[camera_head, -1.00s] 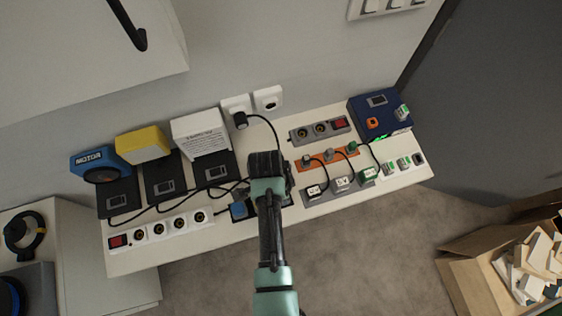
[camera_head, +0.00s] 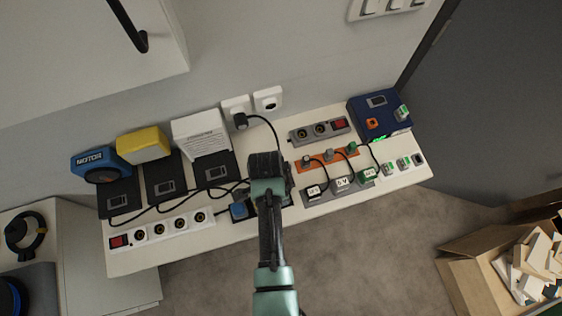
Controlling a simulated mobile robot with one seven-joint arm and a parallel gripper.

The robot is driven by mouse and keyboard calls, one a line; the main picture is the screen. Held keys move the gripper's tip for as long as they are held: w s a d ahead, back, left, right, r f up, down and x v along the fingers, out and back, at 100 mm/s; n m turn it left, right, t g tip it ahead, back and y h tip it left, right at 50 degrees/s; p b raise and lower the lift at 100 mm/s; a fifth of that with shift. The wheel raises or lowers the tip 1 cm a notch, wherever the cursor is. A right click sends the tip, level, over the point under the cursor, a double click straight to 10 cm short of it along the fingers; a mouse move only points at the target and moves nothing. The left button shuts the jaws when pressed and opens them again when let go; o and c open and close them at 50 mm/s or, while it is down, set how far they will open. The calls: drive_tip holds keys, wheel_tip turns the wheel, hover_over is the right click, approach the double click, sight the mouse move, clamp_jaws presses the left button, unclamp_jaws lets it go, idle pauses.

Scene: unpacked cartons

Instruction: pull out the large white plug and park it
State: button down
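My gripper (camera_head: 268,170) is over the middle of the white bench, seen from behind and above. My own wrist hides its fingertips and whatever lies under them, so its opening cannot be read. I cannot single out a large white plug for sure. White-topped plugs with labels, a left one (camera_head: 313,191) and a middle one (camera_head: 341,183), stand in a grey strip (camera_head: 322,197) right of my gripper, with a green one (camera_head: 367,174) beside them. A black plug (camera_head: 240,121) sits in the left wall socket (camera_head: 236,105). The right wall socket (camera_head: 268,99) is empty.
A white power strip (camera_head: 167,229) with several empty sockets lies front left on the bench (camera_head: 240,243). Yellow, blue and white devices stand behind it, with black cables trailing. A grey strip (camera_head: 319,130) and a blue box (camera_head: 379,115) are at the right. A blue item (camera_head: 239,210) is beside my gripper.

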drive_tip(key=shift+f, duration=0.65)
idle(1.3)
drive_tip(key=shift+c, duration=1.9)
unclamp_jaws()
drive_tip(key=shift+r, duration=0.15)
